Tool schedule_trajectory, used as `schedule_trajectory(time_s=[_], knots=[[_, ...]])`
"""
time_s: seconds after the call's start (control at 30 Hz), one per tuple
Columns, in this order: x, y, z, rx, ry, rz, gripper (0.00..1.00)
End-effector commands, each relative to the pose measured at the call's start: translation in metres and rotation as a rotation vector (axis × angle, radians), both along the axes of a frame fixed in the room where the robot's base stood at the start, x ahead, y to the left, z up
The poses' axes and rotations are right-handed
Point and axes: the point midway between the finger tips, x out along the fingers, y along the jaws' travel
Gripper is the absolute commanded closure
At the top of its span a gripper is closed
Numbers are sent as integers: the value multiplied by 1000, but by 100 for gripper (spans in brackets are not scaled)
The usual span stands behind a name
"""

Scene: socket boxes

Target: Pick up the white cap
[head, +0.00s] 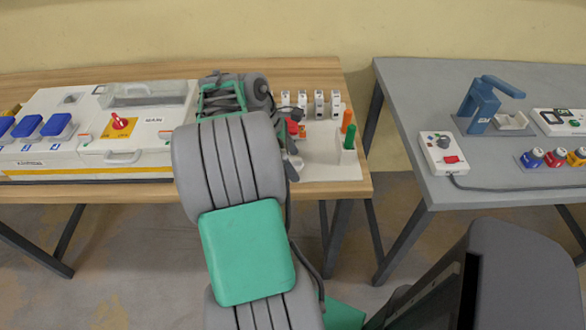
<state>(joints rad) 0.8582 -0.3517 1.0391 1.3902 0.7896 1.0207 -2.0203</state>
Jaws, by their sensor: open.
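My gripper (293,146) is partly in view over the white tray (330,172) at the right end of the wooden table, largely hidden behind my own arm. Its jaws are open; I see nothing held between them. I cannot make out a white cap for certain. It may be hidden behind my arm or gripper, or too small to tell from the white tray. Something red and orange (293,127) shows beside the gripper.
Several white modules (319,103) stand along the tray's back. An orange peg (347,121) and a green peg (350,136) stand upright at its right. A white panel box with a red switch (120,122) is left. A grey table (480,190) stands right, across a gap.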

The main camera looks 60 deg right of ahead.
Motion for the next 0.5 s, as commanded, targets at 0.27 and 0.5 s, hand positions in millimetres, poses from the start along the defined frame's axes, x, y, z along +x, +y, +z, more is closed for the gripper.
schedule_trajectory(time_s=[0.27,0.5], knots=[[0,0,1,0,0,0,37],[0,0,1,0,0,0,56]])
